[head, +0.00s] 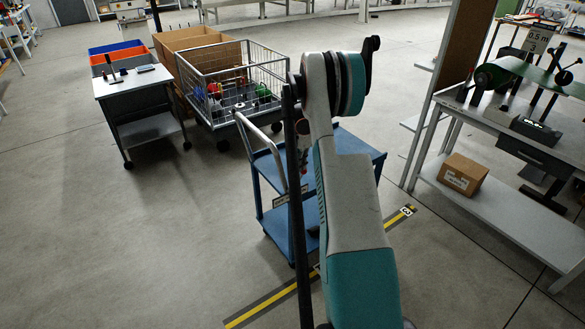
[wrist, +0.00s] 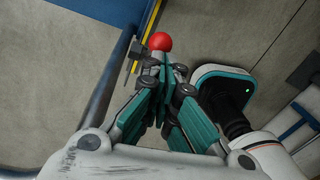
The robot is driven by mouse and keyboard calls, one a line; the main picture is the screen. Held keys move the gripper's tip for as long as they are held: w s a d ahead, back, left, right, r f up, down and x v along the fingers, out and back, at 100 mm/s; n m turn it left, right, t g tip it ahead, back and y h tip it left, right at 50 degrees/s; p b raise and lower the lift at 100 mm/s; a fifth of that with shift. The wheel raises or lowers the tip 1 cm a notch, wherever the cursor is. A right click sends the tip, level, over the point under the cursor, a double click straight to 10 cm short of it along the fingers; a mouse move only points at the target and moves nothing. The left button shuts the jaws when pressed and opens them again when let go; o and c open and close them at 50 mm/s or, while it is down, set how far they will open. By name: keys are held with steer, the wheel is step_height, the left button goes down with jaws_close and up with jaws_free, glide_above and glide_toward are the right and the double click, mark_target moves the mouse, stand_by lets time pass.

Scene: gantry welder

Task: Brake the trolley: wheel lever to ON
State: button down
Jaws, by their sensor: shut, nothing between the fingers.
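The blue trolley (head: 282,239) stands in the middle of the head view, partly hidden behind my arm. Its grey push handle (head: 243,122) rises at the left. In the wrist view a red ball knob (wrist: 159,41), apparently the wheel lever's, shows just beyond my fingertips. A small dark bracket (wrist: 134,54) is to its left. My gripper (wrist: 161,66) is shut and empty, its tips very close to the knob; I cannot tell whether they touch. The lever's ON or OFF position cannot be read. My gripper is not clear in the head view.
A wire cage cart (head: 232,85) and a grey side cart (head: 130,88) stand behind the trolley on the left. A workbench (head: 520,215) with a cardboard box (head: 462,174) stands at right. Yellow-black floor tape (head: 246,314) runs under the trolley. The left foreground floor is clear.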

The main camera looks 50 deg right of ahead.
steer(key=shift+s+d+f, duration=0.15)
steer(key=shift+d+f, duration=0.05)
steer(key=shift+d, duration=0.4)
steer(key=shift+s+d+f, duration=0.15)
steer(key=shift+d, duration=0.4)
